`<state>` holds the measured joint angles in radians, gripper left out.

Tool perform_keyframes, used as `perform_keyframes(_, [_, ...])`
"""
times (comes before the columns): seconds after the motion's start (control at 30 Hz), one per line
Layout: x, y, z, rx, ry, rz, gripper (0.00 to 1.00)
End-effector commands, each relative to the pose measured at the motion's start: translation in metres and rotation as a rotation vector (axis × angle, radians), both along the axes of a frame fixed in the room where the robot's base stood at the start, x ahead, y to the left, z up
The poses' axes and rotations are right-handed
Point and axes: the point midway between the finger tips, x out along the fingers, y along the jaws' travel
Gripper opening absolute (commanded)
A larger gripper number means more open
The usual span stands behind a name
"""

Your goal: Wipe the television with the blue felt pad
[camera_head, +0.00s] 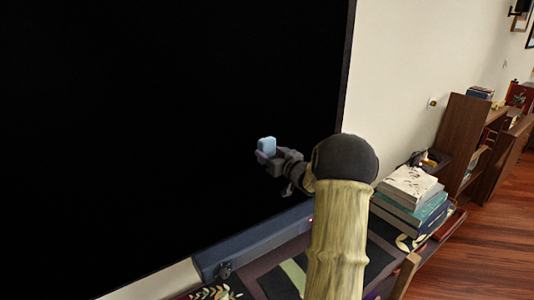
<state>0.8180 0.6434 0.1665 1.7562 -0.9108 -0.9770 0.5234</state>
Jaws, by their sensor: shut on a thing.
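The television (150,120) is a large black screen that fills the left and middle of the view. My gripper (265,154) is in front of its lower right part. It is shut on the blue felt pad (267,144), a small light blue block held upright at the fingertips. I cannot tell whether the pad touches the screen or is apart from it. My arm hides part of the screen's lower right edge and the stand below.
A dark soundbar (250,243) lies below the screen on a patterned stand (290,272). A stack of books (412,200) stands at the stand's right. Brown shelves (465,140) line the wall further right. Wooden floor (485,240) is clear at lower right.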

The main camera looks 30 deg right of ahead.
Motion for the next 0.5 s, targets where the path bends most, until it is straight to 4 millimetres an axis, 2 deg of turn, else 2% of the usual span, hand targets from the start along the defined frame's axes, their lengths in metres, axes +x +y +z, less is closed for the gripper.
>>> perform_keyframes(0.23, [0.0,-0.001,0.0,0.001,0.001,0.0,0.36])
perform_keyframes(0.5, [0.0,-0.019,0.001,0.001,0.002,0.0,0.36])
